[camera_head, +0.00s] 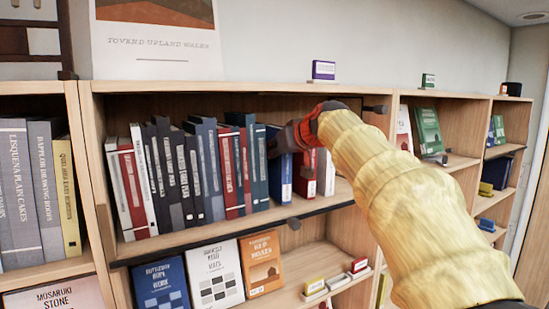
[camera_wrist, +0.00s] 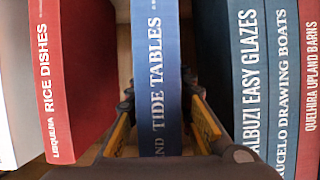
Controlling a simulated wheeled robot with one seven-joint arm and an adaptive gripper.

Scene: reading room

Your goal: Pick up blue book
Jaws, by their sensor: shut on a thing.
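The blue book (camera_head: 286,182), with "TIDE TABLES" on its spine, stands upright on the upper shelf between dark teal books and red books. In the wrist view the blue book (camera_wrist: 157,60) fills the middle, with a gap on each side. My gripper (camera_wrist: 159,108) has one finger on each side of its spine and is shut on it. In the head view my gripper (camera_head: 290,137) reaches in from the right at the book's upper part, and its fingertips are mostly hidden. I cannot tell whether the book's base is clear of the shelf.
A red "RICE DISHES" book (camera_wrist: 72,75) stands on one side, and a teal "EASY GLAZES" book (camera_wrist: 235,60) on the other. More books (camera_head: 185,175) fill the shelf leftward. The shelf board above (camera_head: 240,87) is close over my gripper. Face-out books (camera_head: 214,275) stand below.

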